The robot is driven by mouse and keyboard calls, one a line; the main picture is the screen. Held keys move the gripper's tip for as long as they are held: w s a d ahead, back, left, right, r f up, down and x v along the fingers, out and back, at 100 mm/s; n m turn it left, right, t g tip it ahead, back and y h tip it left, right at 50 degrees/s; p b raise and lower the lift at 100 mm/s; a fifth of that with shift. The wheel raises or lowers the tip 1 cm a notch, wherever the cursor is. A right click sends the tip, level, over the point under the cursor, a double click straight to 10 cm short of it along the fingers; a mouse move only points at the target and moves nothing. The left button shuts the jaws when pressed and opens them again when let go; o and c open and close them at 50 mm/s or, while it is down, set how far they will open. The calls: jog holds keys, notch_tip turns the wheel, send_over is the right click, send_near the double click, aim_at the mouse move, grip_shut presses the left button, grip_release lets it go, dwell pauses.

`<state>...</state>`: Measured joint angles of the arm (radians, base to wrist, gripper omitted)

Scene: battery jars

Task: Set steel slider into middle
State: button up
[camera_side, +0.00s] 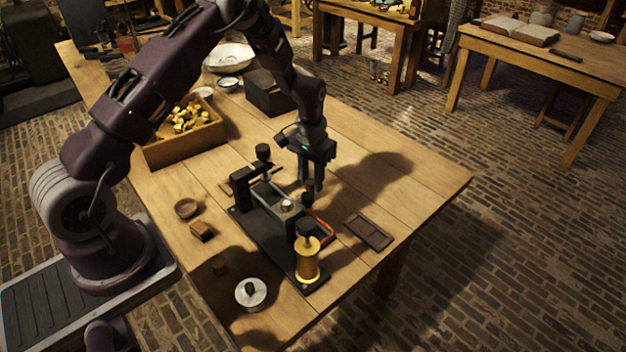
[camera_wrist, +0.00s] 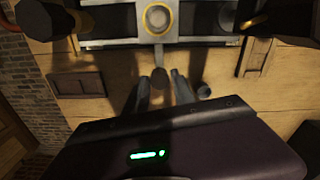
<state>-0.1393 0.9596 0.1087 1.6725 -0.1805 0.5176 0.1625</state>
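The bench fixture (camera_side: 250,222) has a black base and stands on the wooden table. A pale steel piece (camera_side: 288,206), which looks like the slider, sits in its middle stretch. In the wrist view this steel piece (camera_wrist: 157,35) carries a brass ring and lies between dark sections. A short stem runs from it to a dark knob (camera_wrist: 160,77). My gripper (camera_side: 312,187) points down at the fixture's far side. In the wrist view its fingertips (camera_wrist: 163,80) are apart, with the knob at or between them. I cannot tell whether they touch it.
A brass coil (camera_side: 307,263) stands at the fixture's near end. A wooden box of brass pieces (camera_side: 183,145) and a dark box (camera_side: 268,96) stand behind. The table's right corner is clear.

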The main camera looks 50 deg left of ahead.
jog(key=shift+o, duration=1.1)
notch_tip(320, 180, up, 7)
jog(key=shift+r, duration=0.1)
jog(key=s+d+r+t, duration=0.1)
jog(key=s+d+r, duration=0.25)
jog(key=r, duration=0.55)
jog(key=s+d+r+t, duration=0.1)
jog(key=s+d+r, duration=0.1)
jog(key=s+r, duration=0.5)
jog(key=s+d+r+m+t, duration=0.1)
jog(key=s+d+r, duration=0.1)
jog(key=s, duration=0.7)
jog(key=s+d+r+m+t, duration=0.1)
jog(key=s+r, duration=0.4)
jog(key=s, duration=0.5)
jog(key=shift+d+t, duration=0.35)
jog(key=shift+t, duration=0.45)
